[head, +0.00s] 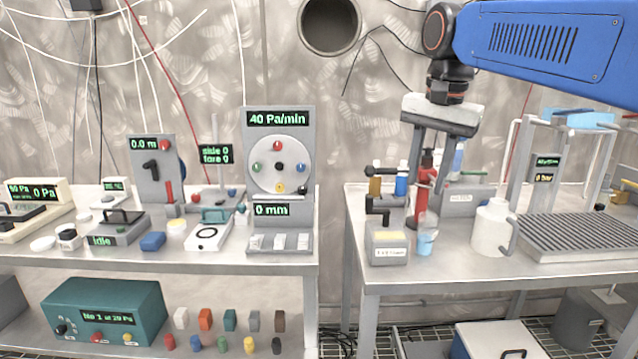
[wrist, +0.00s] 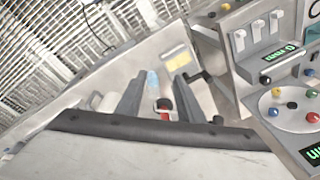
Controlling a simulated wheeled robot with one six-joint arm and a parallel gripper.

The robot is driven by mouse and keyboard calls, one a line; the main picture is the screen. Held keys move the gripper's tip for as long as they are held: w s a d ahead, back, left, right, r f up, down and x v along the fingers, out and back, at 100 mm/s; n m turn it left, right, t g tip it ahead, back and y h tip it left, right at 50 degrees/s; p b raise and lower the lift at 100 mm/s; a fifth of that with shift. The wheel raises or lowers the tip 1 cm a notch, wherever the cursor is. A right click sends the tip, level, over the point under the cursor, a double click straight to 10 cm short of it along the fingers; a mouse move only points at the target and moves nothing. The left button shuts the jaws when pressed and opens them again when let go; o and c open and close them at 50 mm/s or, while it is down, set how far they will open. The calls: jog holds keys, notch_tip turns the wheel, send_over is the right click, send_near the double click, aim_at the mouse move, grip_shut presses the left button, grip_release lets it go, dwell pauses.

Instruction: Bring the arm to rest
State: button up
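My gripper (head: 431,185) hangs from the blue arm above the right bench, fingers pointing down. In the wrist view its two fingers (wrist: 166,85) stand apart. I see nothing clasped between them. A red upright piece (head: 425,190) shows between or behind the fingers in the head view, and a red part (wrist: 164,112) also shows between them in the wrist view. I cannot tell whether a finger touches it. A clear cup with blue contents (head: 426,243) stands just below the gripper.
A grey block with a yellow label (head: 389,249), a white jug (head: 491,228) and a ribbed tray (head: 575,232) stand on the right bench (head: 420,276). The left bench (head: 285,261) carries a dial panel (head: 279,140) and several instruments. A gap separates the benches.

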jog(key=s+d+f+n+t, duration=0.1)
jog(key=s+d+f+n, duration=0.2)
jog(key=s+f, duration=0.7)
jog(key=s+d+f+n+t, duration=0.1)
jog(key=s+d+f+n, duration=0.3)
jog(key=s+f, duration=0.7)
notch_tip(320, 180, down, 7)
jog(key=shift+d+f+n+t, duration=0.1)
jog(key=shift+d+n+t, duration=0.2)
jog(key=shift+d+t, duration=0.15)
